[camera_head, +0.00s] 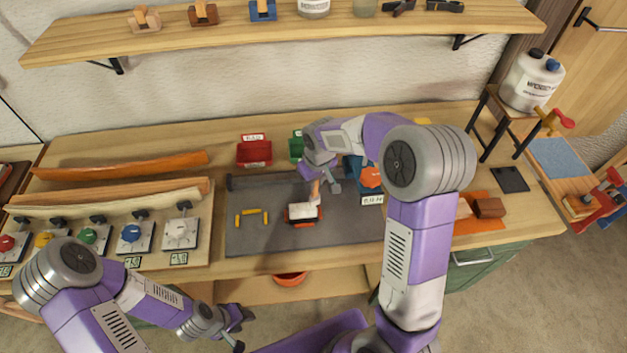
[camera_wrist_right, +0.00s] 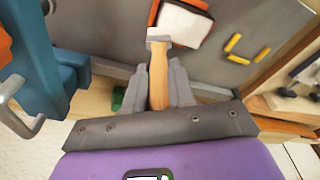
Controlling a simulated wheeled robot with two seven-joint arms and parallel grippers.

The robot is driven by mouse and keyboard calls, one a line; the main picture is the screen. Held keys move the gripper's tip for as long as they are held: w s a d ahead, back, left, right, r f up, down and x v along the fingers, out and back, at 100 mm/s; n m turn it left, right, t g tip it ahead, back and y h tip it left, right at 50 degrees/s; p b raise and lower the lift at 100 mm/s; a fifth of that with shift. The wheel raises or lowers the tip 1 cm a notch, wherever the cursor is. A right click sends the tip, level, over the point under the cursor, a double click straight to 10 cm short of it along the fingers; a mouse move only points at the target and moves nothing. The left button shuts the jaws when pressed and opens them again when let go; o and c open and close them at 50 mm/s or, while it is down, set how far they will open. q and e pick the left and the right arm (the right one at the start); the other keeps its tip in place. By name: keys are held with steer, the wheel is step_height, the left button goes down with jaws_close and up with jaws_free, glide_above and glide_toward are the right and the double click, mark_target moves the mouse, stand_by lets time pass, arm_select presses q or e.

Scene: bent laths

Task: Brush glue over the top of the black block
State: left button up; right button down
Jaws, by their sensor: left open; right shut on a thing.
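My right gripper (camera_head: 318,180) is shut on the wooden handle of a brush (camera_wrist_right: 158,68). The brush's pale tip points toward a small block (camera_wrist_right: 180,24) with a white top, an orange-red border and dark edges. The block also shows in the head view (camera_head: 303,214), lying on the grey mat (camera_head: 262,238). In the head view the brush tip is at the block's far edge; I cannot tell whether it touches. No plain black top shows on this block. My left gripper (camera_head: 240,327) is open and empty, low in front of the bench.
Yellow pieces (camera_head: 252,216) lie left of the block. A red bin (camera_head: 254,153) and green bin (camera_head: 296,146) stand behind the mat. A blue thing (camera_wrist_right: 45,65) is close left in the wrist view. Bent laths (camera_head: 120,166) and knobs (camera_head: 131,233) are at left.

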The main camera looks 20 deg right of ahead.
steer(key=shift+r+p, duration=2.1)
steer(key=shift+r, duration=1)
steer(key=shift+r+p, duration=1.1)
steer(key=shift+r, duration=0.35)
steer(key=shift+f, duration=0.1)
